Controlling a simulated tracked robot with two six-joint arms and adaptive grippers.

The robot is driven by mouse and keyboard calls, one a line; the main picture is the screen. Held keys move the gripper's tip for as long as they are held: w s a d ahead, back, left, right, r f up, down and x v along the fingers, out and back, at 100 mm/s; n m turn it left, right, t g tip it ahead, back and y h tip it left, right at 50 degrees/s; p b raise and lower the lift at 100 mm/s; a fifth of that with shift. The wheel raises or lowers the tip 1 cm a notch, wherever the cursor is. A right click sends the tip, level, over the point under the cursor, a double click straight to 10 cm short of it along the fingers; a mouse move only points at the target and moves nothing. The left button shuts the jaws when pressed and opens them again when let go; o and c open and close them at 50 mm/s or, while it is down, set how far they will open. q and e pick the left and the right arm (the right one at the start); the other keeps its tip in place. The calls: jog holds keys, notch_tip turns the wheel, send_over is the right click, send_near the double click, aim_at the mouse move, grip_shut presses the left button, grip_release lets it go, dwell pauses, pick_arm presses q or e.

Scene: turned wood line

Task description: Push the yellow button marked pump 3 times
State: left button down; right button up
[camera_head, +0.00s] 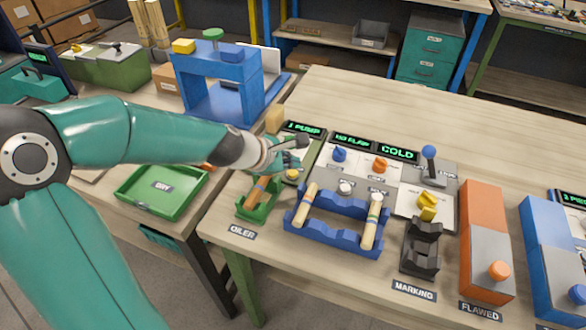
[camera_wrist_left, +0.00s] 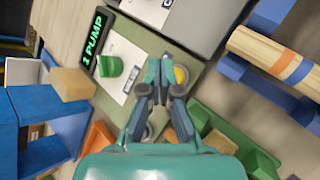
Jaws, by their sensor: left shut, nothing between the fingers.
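The yellow button (camera_head: 292,174) is on the green oiler panel, just below my left gripper (camera_head: 298,146) in the head view. In the left wrist view the yellow button (camera_wrist_left: 181,76) shows right beside the tips of my left gripper (camera_wrist_left: 165,78), partly covered by a finger. The fingers are shut with nothing between them; I cannot tell whether they touch the button. The oiler display (camera_head: 304,129) reads "1 PUMP", and it also shows in the left wrist view (camera_wrist_left: 93,43). My right gripper is not in view.
A green knob (camera_wrist_left: 110,66) stands on the same panel. A green cradle (camera_head: 243,207) holds an orange-banded wood piece in front. A blue rack (camera_head: 330,236) with banded wood pieces and a panel with blue and orange knobs (camera_head: 379,165) are to the right.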

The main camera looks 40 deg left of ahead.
aim_at(291, 173)
dwell(0.3)
pick_arm(q)
notch_tip(291, 173, up, 5)
jog(key=p, duration=0.5)
dwell(1.9)
